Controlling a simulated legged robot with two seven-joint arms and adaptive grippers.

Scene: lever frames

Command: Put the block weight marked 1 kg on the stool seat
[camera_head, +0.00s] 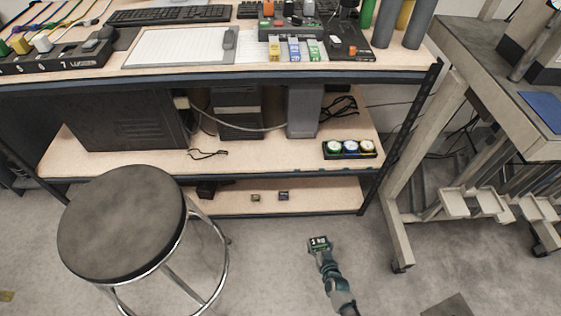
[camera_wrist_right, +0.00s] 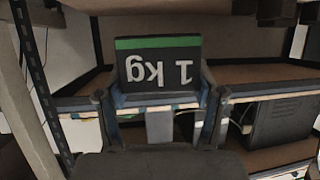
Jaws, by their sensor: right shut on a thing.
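The block weight marked 1 kg (camera_head: 319,243) is dark with a green stripe and white lettering. My right gripper (camera_head: 320,252) is shut on it and holds it up in front of the bench, over the floor. In the right wrist view the block (camera_wrist_right: 158,64) sits between the two fingers of the right gripper (camera_wrist_right: 158,100), its lettering upside down. The stool seat (camera_head: 122,222) is round, dark and bare, at the lower left of the head view. The block is to the right of the stool, apart from it. My left gripper is not in view.
A workbench (camera_head: 270,75) with shelves stands behind the stool. Two small dark blocks (camera_head: 270,196) lie on its lowest shelf (camera_head: 320,195). A grey wheeled frame table (camera_head: 480,100) stands at the right. Open floor (camera_head: 265,270) lies between the stool and the right arm.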

